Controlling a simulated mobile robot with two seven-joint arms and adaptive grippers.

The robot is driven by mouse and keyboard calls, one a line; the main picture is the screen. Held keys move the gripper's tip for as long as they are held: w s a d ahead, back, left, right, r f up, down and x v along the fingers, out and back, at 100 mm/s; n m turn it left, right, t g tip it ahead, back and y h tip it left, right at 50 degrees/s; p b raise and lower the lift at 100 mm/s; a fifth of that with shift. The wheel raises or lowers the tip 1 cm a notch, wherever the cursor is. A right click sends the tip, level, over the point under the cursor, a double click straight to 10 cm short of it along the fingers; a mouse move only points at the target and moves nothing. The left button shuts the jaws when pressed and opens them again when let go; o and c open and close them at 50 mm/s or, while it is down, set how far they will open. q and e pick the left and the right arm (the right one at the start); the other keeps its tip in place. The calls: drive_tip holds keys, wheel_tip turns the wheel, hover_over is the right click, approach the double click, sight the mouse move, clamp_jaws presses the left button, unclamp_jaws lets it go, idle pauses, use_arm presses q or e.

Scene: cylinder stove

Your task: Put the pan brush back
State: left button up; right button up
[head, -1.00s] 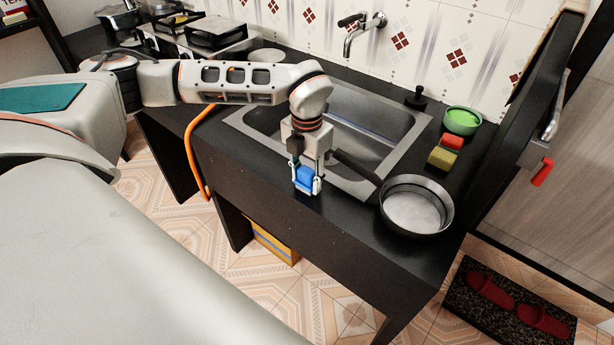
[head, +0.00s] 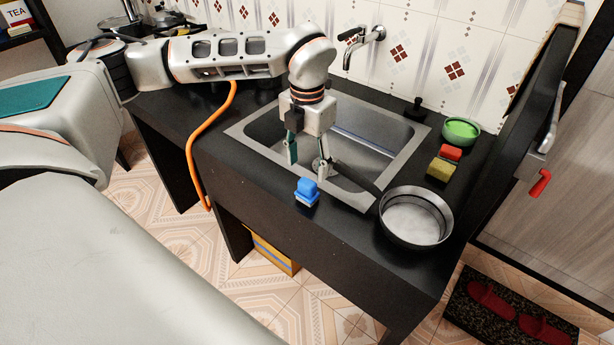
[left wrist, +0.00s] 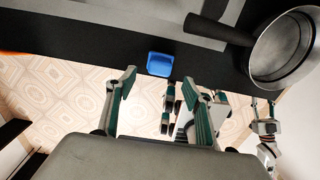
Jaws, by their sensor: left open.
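The pan brush (head: 306,190), a blue block with a whitish underside, stands on the black counter near its front edge, in front of the sink. In the left wrist view the blue brush (left wrist: 160,64) shows just beyond the fingers. My left gripper (head: 308,167) is open and empty, above and behind the brush over the sink's front side, apart from it. Its spread fingers (left wrist: 159,79) show in the left wrist view. Parts that look like my other arm show low in the left wrist view, but its jaw state is unclear. The head view does not show my right gripper.
A pan (head: 416,218) sits right of the brush, its dark handle reaching toward the sink (head: 400,160). A red sponge (head: 450,153), a yellow sponge (head: 441,169) and a green bowl (head: 461,130) stand behind it.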

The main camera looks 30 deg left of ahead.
use_arm(q)
drive_tip(key=shift+r, duration=1.5)
